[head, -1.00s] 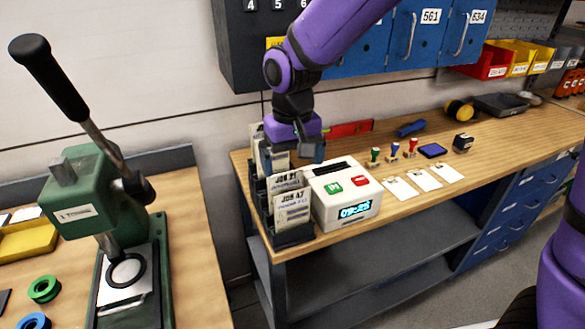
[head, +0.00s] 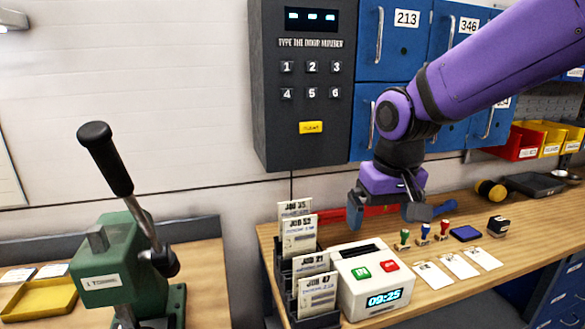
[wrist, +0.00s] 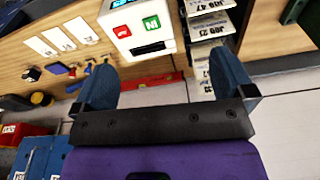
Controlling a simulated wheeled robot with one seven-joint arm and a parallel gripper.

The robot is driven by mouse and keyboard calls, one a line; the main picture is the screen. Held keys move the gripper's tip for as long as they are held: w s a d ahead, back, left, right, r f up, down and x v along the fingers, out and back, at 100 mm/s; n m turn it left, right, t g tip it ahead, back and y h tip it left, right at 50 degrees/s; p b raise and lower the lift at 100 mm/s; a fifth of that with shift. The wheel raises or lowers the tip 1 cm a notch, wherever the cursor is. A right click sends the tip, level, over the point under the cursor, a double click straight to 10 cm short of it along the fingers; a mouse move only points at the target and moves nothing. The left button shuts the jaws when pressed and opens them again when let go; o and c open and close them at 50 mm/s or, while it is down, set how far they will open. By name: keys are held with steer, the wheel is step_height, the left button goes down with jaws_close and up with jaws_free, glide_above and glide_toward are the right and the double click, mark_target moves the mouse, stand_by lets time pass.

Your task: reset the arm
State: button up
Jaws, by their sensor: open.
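My purple arm reaches in from the upper right in the head view. My gripper (head: 384,210) points down, open and empty, above the back of the bench behind the white time clock (head: 372,283). Its two blue-grey fingers stand wide apart in the wrist view (wrist: 165,82), with nothing between them. The time clock reads 09:25 and has a green and a red button. The job card rack (head: 283,270) with several cards stands left of the clock, apart from my gripper.
A dark keypad panel (head: 303,90) and blue lockers (head: 383,60) are on the wall behind my arm. Stamps (head: 424,232), an ink pad (head: 466,233) and white cards (head: 459,265) lie to the right. A green lever press (head: 125,262) stands at the left.

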steer(key=s+d+r+m+t, duration=0.1)
steer(key=s+d+r, duration=0.2)
steer(key=s+d, duration=0.4)
steer(key=s+d+r+m+t, duration=0.1)
steer(key=s+d+r+t, duration=0.1)
steer(key=s+d, duration=0.5)
steer(key=shift+s+d+r+t, duration=0.25)
steer(key=shift+s+r+t, duration=0.05)
steer(key=shift+s+r, duration=0.5)
